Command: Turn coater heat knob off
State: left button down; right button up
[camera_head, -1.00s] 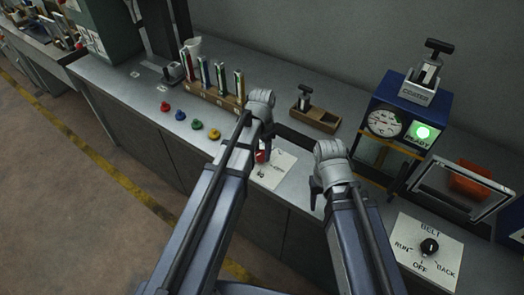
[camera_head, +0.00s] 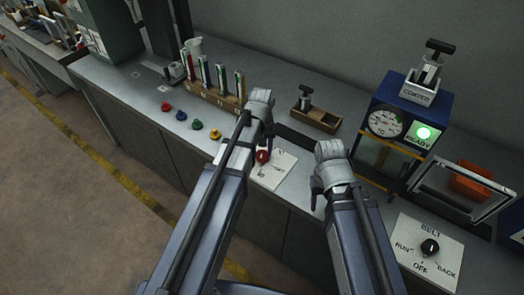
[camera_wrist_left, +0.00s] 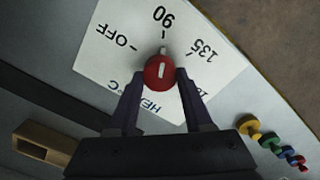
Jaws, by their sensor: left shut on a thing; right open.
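The red heat knob (camera_wrist_left: 159,72) sits on a white dial plate (camera_wrist_left: 205,85) marked OFF, 90 and 135. The white line on its cap points up in the left wrist view, towards the 90 mark. The OFF mark (camera_wrist_left: 121,36) lies to the left of it there. My left gripper (camera_wrist_left: 157,84) is shut on the knob, one finger on each side. In the head view the knob (camera_head: 262,156) shows beside my left arm. My right gripper (camera_head: 317,190) is open and empty, to the right of the dial plate.
The coater (camera_head: 385,122) with a lit green READY lamp (camera_head: 424,133) stands at the right. A belt knob (camera_head: 430,247) is at the lower right. Several coloured pegs (camera_head: 197,124) and a wooden tray (camera_head: 316,120) stand on the bench nearby.

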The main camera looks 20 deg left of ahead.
aim_at(261, 153)
pick_arm(q)
jog(key=n, duration=0.6)
jog(key=shift+n, duration=0.3)
jog(key=n, duration=0.6)
jog(key=shift+s+a, duration=0.1)
jog(key=shift+s, duration=0.05)
dwell(0.3)
jog(key=shift+c, duration=1.5)
grip_release()
jog(key=shift+r, duration=0.1)
notch_tip(261, 153, up, 8)
jog(key=p, duration=0.8)
jog(key=shift+f, duration=0.2)
pick_arm(e)
notch_tip(261, 153, up, 8)
